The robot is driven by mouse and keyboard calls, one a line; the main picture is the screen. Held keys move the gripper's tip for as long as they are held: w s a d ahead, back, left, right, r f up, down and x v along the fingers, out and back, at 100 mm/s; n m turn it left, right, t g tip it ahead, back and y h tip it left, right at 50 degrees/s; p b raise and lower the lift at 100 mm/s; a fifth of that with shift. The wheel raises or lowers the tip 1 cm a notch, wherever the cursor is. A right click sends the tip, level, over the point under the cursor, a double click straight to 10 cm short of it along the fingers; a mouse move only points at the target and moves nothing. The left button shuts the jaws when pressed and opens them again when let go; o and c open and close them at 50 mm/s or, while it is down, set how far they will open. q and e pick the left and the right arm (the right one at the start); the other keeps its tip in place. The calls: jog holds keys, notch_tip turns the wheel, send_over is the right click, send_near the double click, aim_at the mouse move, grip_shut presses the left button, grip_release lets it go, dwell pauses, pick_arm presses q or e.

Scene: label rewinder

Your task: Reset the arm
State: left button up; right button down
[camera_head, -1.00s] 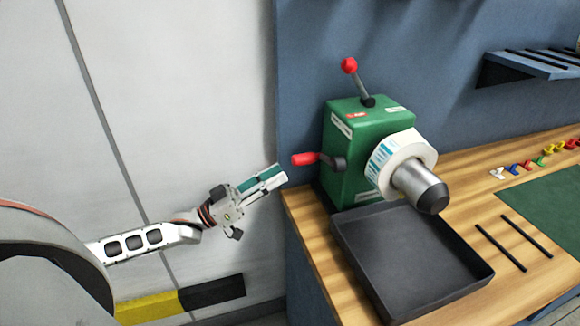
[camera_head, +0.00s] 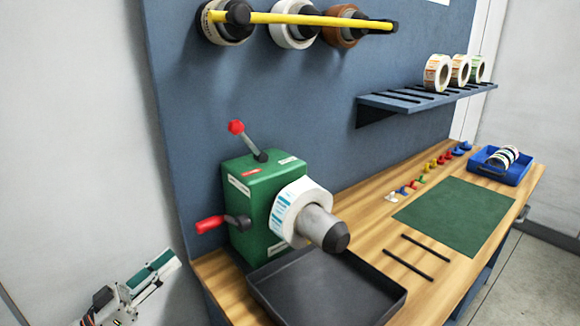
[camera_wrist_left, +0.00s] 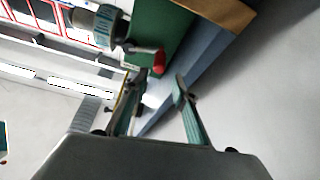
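My left gripper (camera_head: 150,277) is at the lower left of the head view, left of the workbench and apart from the machine. Its fingers are empty; the left wrist view shows them spread apart (camera_wrist_left: 158,105). The green label rewinder (camera_head: 258,185) stands on the bench's left end. It has a red-knobbed lever (camera_head: 245,140) on top and a red-handled crank (camera_head: 222,223) on its left side. A label roll (camera_head: 300,205) sits on its metal spindle (camera_head: 322,228). The red handle also shows in the left wrist view (camera_wrist_left: 158,61). My right gripper is out of view.
A black tray (camera_head: 385,312) lies below the spindle. A green mat (camera_head: 455,215), two black rods (camera_head: 408,258) and a blue bin (camera_head: 512,172) are on the bench. A yellow bar (camera_head: 300,19) with rolls and a shelf (camera_head: 400,101) are on the blue wall. Space left of the bench is clear.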

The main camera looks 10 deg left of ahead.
pick_arm(q)
jog(key=s+d+f+y, duration=0.1)
jog(key=d+f, duration=0.1)
jog(key=f, duration=0.1)
jog(key=s+d+f+y, duration=0.1)
jog(key=d+f, duration=0.1)
jog(key=f, duration=0.1)
jog(key=s+d+f+n+y, duration=0.1)
jog(key=d+f, duration=0.1)
jog(key=f, duration=0.2)
jog(key=shift+d, duration=0.15)
jog(key=s+d+f+g+y, duration=0.3)
jog(key=s+d+f+y, duration=0.1)
jog(key=s+f, duration=0.4)
jog(key=s+d+f+g+y+p, duration=0.1)
jog(key=s+d+f+g+y, duration=0.2)
jog(key=f, duration=0.9)
jog(key=s+d+g, duration=0.1)
jog(key=s+d, duration=0.2)
jog(key=s, duration=0.2)
jog(key=shift+s+d+y, duration=0.3)
jog(key=shift+y, duration=0.1)
